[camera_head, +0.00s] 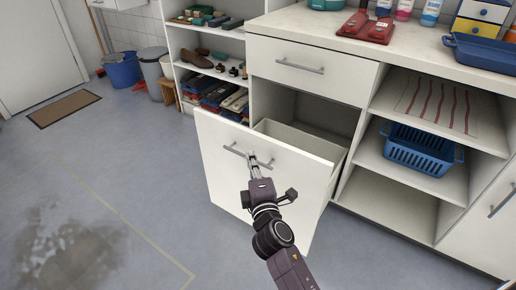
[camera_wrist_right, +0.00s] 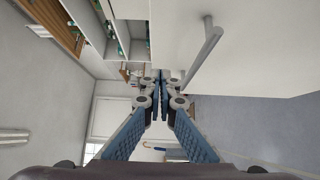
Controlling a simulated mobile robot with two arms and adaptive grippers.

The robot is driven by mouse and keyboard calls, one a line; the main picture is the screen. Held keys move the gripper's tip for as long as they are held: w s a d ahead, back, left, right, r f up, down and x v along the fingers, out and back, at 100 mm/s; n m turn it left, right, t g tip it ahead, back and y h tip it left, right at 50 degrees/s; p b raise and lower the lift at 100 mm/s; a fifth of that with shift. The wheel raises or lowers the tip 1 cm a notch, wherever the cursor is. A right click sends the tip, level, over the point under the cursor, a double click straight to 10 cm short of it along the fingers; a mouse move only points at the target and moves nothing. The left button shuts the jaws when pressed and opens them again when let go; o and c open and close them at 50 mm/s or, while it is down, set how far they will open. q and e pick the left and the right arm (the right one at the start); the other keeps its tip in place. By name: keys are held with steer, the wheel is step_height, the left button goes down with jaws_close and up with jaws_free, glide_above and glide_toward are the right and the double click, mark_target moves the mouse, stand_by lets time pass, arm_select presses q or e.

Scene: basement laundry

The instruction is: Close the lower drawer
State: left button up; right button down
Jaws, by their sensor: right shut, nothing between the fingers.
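The lower drawer (camera_head: 222,175) is pulled out from the white cabinet, its tall white front standing away from the frame and its inside showing empty where visible. Its bar handle (camera_head: 235,151) is on the upper part of the front. My right gripper (camera_head: 253,160) is at the handle in the head view, its fingers shut with nothing between them. In the right wrist view the shut fingertips (camera_wrist_right: 161,78) are beside the handle (camera_wrist_right: 205,52), with the drawer front (camera_wrist_right: 260,45) at the right. I cannot tell whether they touch it. My left gripper is not in view.
The upper drawer (camera_head: 310,72) is shut. Open shelves at the right hold a blue basket (camera_head: 420,148). A shoe shelf (camera_head: 212,70) stands behind at the left. The floor (camera_head: 110,165) left of the drawer is clear, with a damp-looking patch (camera_head: 70,250).

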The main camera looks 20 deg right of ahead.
mark_target(256, 140)
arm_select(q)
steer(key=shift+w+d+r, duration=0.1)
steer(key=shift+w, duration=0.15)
arm_select(e)
steer(key=shift+w+d, duration=1.7)
steer(key=shift+w, duration=0.3)
